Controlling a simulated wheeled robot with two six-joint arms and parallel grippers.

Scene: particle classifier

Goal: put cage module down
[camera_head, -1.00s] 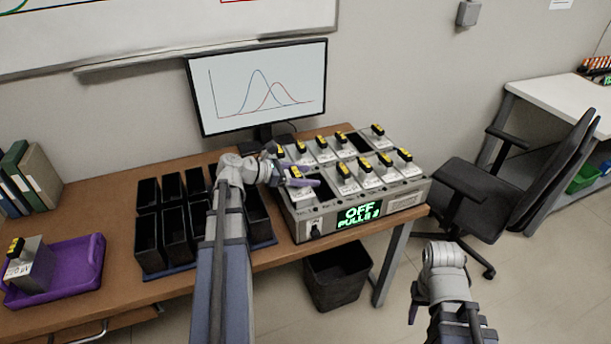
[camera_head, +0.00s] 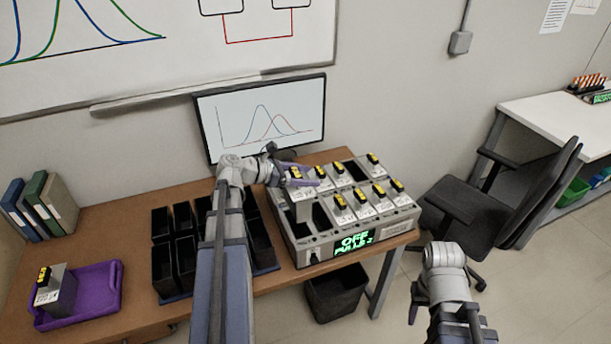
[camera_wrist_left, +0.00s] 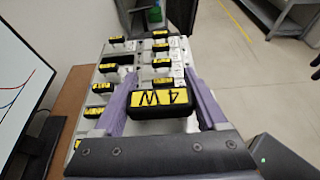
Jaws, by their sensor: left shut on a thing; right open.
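The held cage module (camera_head: 302,210) is a grey box with a yellow-and-black top. My left gripper (camera_head: 294,180) is shut on its top; the wrist view shows the yellow label (camera_wrist_left: 158,97), reading upside down as "4 W", between the purple fingers. The module is upright at the left end of the grey classifier unit (camera_head: 384,232), its body showing above the unit's top. Its lower end is hard to see. Several other yellow-topped modules (camera_head: 361,196) sit in two rows. The unit's display (camera_head: 354,241) reads OFF. My right gripper (camera_head: 412,314) is open and empty, off the table.
A purple tray (camera_head: 108,290) with another grey module (camera_head: 60,290) stands at the table's left. Black bins (camera_head: 162,262) stand between tray and unit. A monitor (camera_head: 262,120) is behind. A black waste bin (camera_head: 337,295) is below and a chair (camera_head: 490,215) is at right.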

